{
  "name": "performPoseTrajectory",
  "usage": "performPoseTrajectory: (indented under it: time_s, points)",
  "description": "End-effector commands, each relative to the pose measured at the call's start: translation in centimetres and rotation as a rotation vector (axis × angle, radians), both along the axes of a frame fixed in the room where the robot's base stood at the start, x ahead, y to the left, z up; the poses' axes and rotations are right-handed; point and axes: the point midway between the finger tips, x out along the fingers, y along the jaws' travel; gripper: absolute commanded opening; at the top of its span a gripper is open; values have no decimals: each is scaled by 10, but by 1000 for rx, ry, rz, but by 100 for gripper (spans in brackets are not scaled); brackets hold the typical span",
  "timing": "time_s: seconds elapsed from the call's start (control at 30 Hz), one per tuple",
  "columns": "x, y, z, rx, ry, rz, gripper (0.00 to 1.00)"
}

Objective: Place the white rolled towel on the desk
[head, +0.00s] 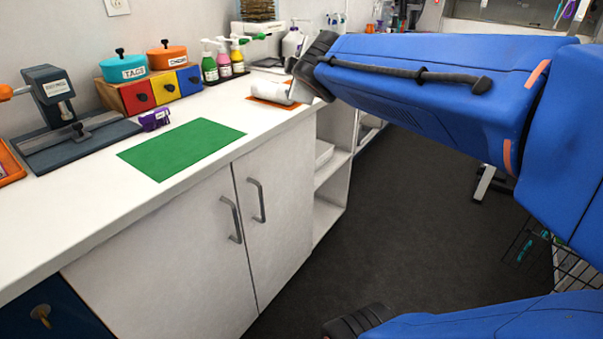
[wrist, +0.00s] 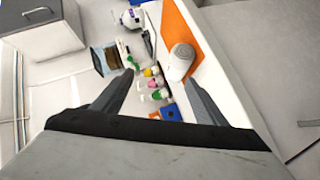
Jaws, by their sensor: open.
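The white rolled towel (head: 272,91) lies on an orange mat (head: 262,101) on the white counter (head: 75,215), near its far right end. In the wrist view the towel (wrist: 180,62) shows end-on over the orange mat (wrist: 178,28). My gripper (wrist: 158,74) is open and empty, its two dark fingers spread. The towel appears just beyond the tip of the right finger, not between the fingers; I cannot tell whether they touch. In the head view the dark end of my arm is beside the towel and hides its right part.
A green mat (head: 183,148) lies bare on the counter. Behind it stand pump bottles (head: 222,60), coloured drawers (head: 163,88) with two lidded pots, a purple item (head: 154,120) and a dark press (head: 65,110). Dark floor (head: 400,210) is open to the right.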

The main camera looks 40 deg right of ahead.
Motion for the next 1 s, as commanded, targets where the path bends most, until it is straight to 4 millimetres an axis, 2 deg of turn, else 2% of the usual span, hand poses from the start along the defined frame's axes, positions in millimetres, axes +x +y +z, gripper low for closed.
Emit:
performPoseTrajectory:
  time_s: [0.03, 0.17, 0.2, 0.3, 0.4, 0.5, 0.6, 1.0]
  points:
    - [-21, 9, -27, 118, 29, -48, 66]
    - [-77, 37, -103, 438, 140, -190, 66]
    - [-97, 49, -127, 532, 184, -233, 66]
    - [-142, 80, -178, 730, 299, -325, 66]
    - [-181, 109, -214, 877, 403, -398, 66]
    - [-209, 130, -236, 972, 482, -447, 66]
    - [-225, 142, -247, 1020, 528, -474, 66]
    - [-229, 145, -250, 1034, 543, -484, 66]
